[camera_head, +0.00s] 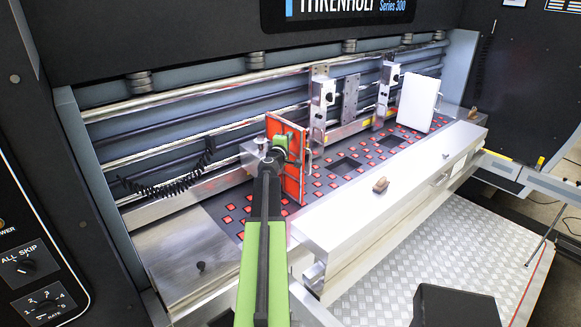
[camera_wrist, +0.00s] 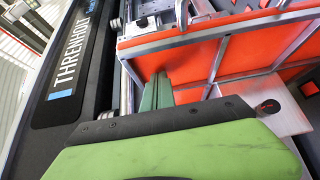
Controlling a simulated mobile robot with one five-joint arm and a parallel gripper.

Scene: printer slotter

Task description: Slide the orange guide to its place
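The orange guide (camera_head: 293,184) is an upright orange plate with a metal frame, standing across the bed near its left part. In the wrist view the orange guide (camera_wrist: 225,42) fills the upper right, with metal ribs on it. My gripper (camera_head: 281,143) is at the upper part of the guide and overlaps it in the head view. In the wrist view the green fingers of my gripper (camera_wrist: 157,94) reach to the guide's edge. What lies between the fingers is hidden, and I cannot tell whether they touch the guide.
Metal rails (camera_head: 175,103) run along the back of the machine. Two metal brackets, one (camera_head: 322,108) nearer and one (camera_head: 387,90) farther, and a white panel (camera_head: 418,102) stand to the right. A white beam (camera_head: 400,185) borders the front. A black coiled cable (camera_head: 165,187) hangs at left.

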